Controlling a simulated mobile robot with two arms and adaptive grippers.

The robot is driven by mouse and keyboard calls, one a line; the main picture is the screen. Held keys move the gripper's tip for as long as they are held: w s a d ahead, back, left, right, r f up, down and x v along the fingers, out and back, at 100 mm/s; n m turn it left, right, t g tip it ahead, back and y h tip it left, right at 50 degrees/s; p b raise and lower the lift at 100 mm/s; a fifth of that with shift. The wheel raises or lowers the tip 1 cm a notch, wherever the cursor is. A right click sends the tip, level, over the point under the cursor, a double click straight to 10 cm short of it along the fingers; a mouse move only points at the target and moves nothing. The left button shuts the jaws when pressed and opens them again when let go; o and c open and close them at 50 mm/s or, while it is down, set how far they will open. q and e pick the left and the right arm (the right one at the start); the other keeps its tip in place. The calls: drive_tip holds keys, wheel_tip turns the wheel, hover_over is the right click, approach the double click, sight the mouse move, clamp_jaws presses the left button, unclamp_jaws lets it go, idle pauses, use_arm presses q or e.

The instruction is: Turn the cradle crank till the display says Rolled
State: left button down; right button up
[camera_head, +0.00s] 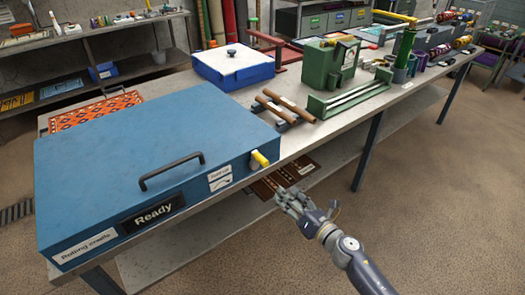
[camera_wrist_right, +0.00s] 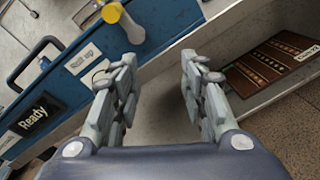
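The blue rolling cradle (camera_head: 150,165) sits on the table at the left, with a black handle on its lid. Its display (camera_head: 152,213) reads "Ready", also readable in the right wrist view (camera_wrist_right: 36,114). The crank (camera_head: 260,159) has a yellow knob on the cradle's right side; the knob shows at the top of the right wrist view (camera_wrist_right: 112,12). A "Roll up" label (camera_head: 220,176) is beside it. My right gripper (camera_head: 290,197) is open and empty, below and right of the crank and apart from it. My left gripper is not in view.
Brown rollers (camera_head: 285,104), a green press frame (camera_head: 348,97) and a blue box with a white lid (camera_head: 232,67) stand on the table. The floor in front is clear.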

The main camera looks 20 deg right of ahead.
sight(256, 154)
wheel_tip(256, 154, up, 8)
drive_tip(key=a+n+y, duration=0.2)
drive_tip(key=n, duration=0.3)
use_arm(q)
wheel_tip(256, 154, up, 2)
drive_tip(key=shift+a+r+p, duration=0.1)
drive_tip(key=shift+p, duration=0.75)
use_arm(e)
drive_tip(key=shift+t, duration=0.3)
drive_tip(key=x, duration=1.1)
drive_tip(key=shift+w+d+f, duration=0.2)
drive_tip(key=shift+d+f, duration=0.1)
drive_tip(key=shift+f, duration=0.05)
clamp_jaws()
